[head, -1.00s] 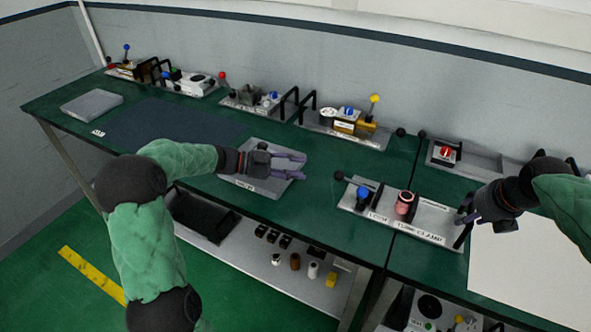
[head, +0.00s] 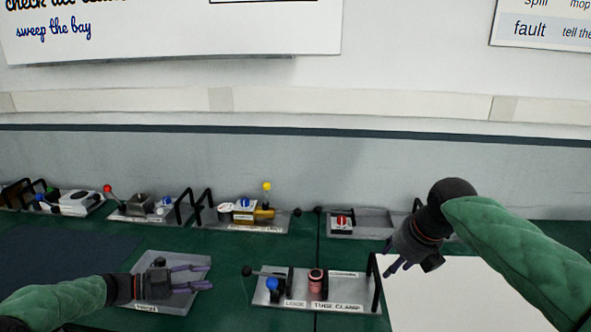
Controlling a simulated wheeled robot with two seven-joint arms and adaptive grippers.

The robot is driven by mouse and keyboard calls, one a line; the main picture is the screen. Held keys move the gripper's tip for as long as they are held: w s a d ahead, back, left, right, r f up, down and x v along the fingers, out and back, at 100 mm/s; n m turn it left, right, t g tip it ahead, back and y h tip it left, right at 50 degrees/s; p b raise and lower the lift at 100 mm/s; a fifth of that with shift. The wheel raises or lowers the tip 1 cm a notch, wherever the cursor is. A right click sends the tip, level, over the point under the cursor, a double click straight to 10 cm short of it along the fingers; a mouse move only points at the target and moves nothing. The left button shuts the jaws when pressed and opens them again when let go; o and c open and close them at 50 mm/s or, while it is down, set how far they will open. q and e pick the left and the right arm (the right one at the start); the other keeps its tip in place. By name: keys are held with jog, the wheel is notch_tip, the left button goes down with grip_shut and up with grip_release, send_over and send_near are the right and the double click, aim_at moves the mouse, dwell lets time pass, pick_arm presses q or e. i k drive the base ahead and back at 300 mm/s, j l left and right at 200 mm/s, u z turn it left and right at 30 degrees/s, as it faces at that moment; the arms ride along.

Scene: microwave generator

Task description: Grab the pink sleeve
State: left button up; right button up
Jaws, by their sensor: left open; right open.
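The pink sleeve (head: 316,280) is a short ringed cylinder standing on the grey tube clamp plate (head: 345,306), just right of a blue knob (head: 273,284). My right gripper (head: 396,268) is open and empty, pointing down and left, to the right of the sleeve and apart from it, near the plate's black handle. My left gripper (head: 209,277) is open and empty over a grey tray (head: 172,304), left of the clamp plate, with its fingers pointing right.
Black handles (head: 376,284) rise from the right end of the clamp plate. A white sheet (head: 440,300) lies to its right. Behind stand a fixture with a yellow knob (head: 266,187) and a plate with a red switch (head: 343,222). Green bench shows between the fixtures.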

aim_at(315, 276)
jog(key=k+l, duration=0.3)
jog(key=k, duration=0.15)
jog(key=k+l, duration=0.3)
jog(key=k, duration=0.1)
